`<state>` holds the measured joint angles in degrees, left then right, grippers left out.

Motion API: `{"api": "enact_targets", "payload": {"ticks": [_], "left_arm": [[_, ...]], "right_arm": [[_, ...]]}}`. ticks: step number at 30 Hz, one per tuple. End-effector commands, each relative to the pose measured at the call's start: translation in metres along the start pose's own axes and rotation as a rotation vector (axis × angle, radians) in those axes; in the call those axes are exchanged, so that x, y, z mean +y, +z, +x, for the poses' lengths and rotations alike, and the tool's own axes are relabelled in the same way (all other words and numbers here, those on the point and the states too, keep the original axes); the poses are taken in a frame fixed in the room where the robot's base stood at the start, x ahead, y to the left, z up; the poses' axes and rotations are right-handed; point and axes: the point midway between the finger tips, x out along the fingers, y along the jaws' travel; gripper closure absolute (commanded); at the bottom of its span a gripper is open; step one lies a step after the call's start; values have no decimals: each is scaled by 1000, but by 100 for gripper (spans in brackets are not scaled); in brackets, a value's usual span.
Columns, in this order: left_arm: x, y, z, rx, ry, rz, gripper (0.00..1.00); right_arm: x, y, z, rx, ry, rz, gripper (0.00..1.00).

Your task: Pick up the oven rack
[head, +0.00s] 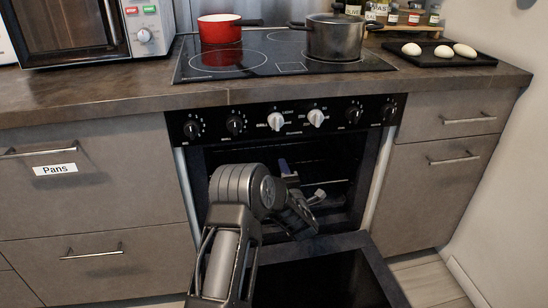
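The oven (365,160) is open, with its door (330,275) folded down in front. Inside the dark cavity, thin light lines that look like the oven rack (332,182) show just right of my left gripper. Most of the rack is hidden by my arm and the darkness. My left gripper (303,183) is at the oven opening, in front of the cavity. Its fingers are small and partly hidden by the wrist, so I cannot tell whether they are apart or touch the rack. My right gripper is not in view.
A red pot (220,30) and a grey pot (335,38) stand on the cooktop (285,68). A black tray (465,60) with several pale items is at the right. Drawers (90,185) flank the oven. A microwave (75,28) stands at the left.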

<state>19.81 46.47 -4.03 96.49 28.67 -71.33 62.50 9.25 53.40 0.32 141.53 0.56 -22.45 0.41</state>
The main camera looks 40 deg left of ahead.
Motion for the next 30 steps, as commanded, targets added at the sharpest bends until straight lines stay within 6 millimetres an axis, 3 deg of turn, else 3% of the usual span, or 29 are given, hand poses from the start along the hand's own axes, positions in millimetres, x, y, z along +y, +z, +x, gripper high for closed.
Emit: {"api": "enact_targets", "payload": {"ticks": [2,8,26,30], "left_arm": [[-4,0,13,2,2,-1,67],[-2,1,33,0,0,0,67],[-1,1,34,0,0,-1,67],[-1,1,34,0,0,-1,79]], "right_arm": [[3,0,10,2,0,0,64],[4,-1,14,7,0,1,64],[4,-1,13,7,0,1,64],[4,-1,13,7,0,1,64]]}}
